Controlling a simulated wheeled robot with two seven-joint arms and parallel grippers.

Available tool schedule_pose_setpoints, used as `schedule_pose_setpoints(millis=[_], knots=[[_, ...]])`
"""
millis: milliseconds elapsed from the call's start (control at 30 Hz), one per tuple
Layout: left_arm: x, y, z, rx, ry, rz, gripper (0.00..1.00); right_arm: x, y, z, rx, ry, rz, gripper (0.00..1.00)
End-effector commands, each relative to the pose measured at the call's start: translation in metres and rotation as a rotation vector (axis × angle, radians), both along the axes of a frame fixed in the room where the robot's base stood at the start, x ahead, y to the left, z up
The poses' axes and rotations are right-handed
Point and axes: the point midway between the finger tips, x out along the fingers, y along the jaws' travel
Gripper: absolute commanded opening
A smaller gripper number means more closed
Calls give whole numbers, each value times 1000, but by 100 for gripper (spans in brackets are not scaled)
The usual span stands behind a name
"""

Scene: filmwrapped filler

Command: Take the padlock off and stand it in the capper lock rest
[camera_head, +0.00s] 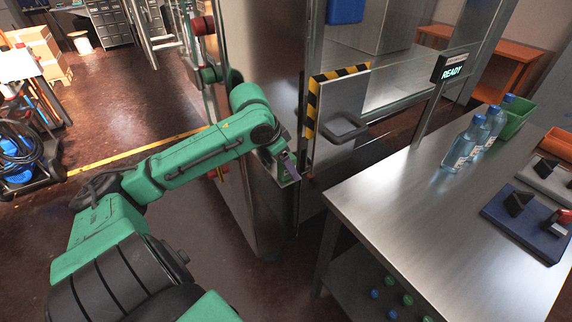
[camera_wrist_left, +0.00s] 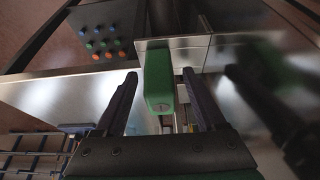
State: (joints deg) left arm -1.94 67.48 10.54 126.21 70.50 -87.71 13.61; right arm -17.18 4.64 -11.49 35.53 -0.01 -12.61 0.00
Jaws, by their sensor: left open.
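The padlock (camera_wrist_left: 159,88) shows in the left wrist view as a green block with a keyhole on its near end. It hangs at a metal plate on the machine. My left gripper (camera_wrist_left: 159,76) is open, with one finger on each side of the padlock and visible gaps. In the head view my left gripper (camera_head: 291,164) is at the machine's front corner, left of the striped door panel; the padlock is hard to make out there. Two rests with black uprights, one on a blue base (camera_head: 528,226) and one on a grey base (camera_head: 546,182), lie on the table; I cannot tell which is the capper's.
The steel table (camera_head: 400,185) stands at the right, its near part clear. Clear bottles with blue caps (camera_head: 466,146) and a green bin (camera_head: 515,120) stand at its back. A red item (camera_head: 563,215) is by the blue base. A black door handle (camera_head: 343,128) juts out right of my gripper.

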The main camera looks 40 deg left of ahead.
Motion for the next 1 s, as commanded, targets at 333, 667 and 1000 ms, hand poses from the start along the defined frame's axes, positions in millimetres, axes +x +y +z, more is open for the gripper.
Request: schedule_pose_setpoints(millis=[333,667,1000], knots=[[-14,5,39,-1,-5,0,72,0,1,-2,1,-1,-1,0],[-46,15,118,2,-4,0,72,0,2,-1,2,-1,-2,0],[-53,17,134,-1,0,1,72,0,1,-1,2,-1,-2,0]])
